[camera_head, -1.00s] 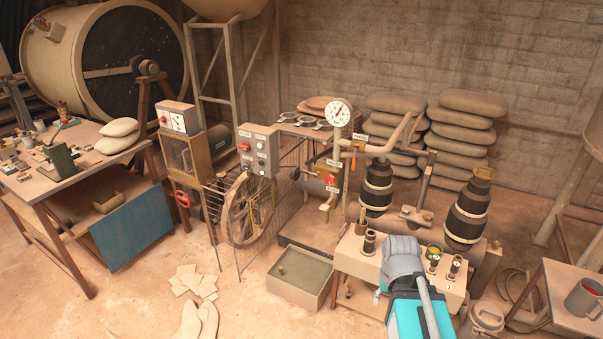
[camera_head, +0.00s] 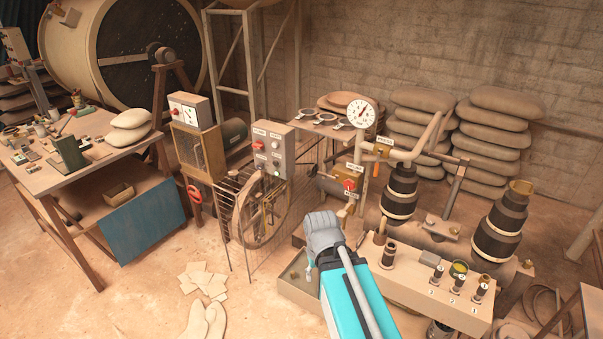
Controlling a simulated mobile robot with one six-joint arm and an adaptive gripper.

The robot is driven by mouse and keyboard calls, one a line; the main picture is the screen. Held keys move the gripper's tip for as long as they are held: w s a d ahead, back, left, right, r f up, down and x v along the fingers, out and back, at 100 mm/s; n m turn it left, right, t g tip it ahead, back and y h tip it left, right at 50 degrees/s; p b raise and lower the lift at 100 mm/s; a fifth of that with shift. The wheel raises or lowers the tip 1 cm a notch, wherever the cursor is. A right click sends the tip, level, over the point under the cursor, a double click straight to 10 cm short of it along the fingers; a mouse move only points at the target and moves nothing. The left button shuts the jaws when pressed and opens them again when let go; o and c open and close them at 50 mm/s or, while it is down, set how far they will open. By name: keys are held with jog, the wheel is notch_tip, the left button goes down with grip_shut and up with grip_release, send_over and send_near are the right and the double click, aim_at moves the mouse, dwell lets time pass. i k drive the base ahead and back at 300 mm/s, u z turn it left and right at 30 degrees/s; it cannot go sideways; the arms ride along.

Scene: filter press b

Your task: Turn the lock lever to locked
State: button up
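A small red lever or knob (camera_head: 349,186) sits on a brass-coloured box by the pipework, right of the grey control box. One small label is above it and one below, both too small to read. An orange handle (camera_head: 376,170) hangs under the pipe to its right, with its own label. I cannot tell for sure which of the two is the lock lever, nor its setting. My teal and grey arm rises from the bottom middle, and its grey joint (camera_head: 322,232) is in front of and below the red lever, apart from it. My gripper's fingers do not show.
A grey control box (camera_head: 272,150) and a spoked wheel (camera_head: 262,210) stand left of the lever. A beige bench (camera_head: 420,293) with black-and-white fittings is at right. A shallow box (camera_head: 293,290) is partly behind my arm.

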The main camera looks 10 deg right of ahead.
aim_at(319, 172)
jog(key=u, duration=0.05)
jog(key=i, duration=1.35)
jog(key=z, duration=0.55)
